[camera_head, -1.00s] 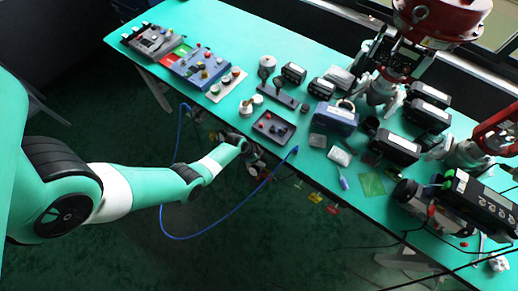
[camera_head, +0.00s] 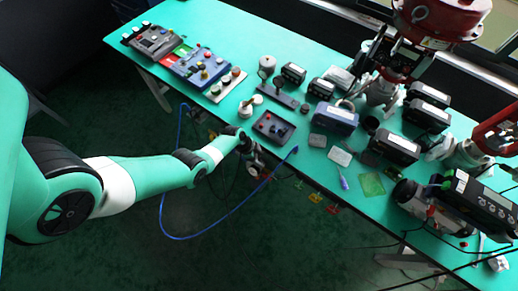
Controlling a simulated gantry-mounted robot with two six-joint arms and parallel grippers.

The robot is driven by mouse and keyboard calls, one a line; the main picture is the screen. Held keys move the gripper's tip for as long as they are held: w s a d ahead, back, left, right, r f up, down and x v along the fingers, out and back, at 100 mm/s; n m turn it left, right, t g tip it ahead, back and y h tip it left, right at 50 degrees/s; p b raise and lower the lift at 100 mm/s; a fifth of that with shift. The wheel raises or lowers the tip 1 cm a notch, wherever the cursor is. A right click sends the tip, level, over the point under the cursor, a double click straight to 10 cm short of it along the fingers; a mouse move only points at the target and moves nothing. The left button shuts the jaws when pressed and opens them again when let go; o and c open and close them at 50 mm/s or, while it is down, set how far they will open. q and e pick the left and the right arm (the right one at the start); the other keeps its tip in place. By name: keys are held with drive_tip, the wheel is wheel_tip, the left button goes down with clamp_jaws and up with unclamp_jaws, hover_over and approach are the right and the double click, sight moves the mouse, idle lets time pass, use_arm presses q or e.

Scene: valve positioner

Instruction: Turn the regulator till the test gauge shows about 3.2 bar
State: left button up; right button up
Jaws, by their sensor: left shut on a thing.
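My left gripper (camera_head: 250,158) is at the front edge of the table, pointing down, and is shut on a small dark part there. That part looks like the regulator, but the gripper hides most of it. A small round pale face (camera_head: 253,170), perhaps the test gauge, shows just below the gripper by the table edge. Its needle and scale are too small to read. A red part (camera_head: 265,176) sits beside it. My right gripper is not in view.
A dark box with coloured knobs (camera_head: 273,128) lies on the green table just beyond the gripper. A blue hose (camera_head: 228,222) loops below the edge. Several tags hang to the right. Black boxes and valves crowd the table's right part.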

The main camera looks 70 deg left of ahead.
use_arm(q)
drive_tip(key=o, duration=1.4)
drive_tip(key=shift+c, duration=0.2)
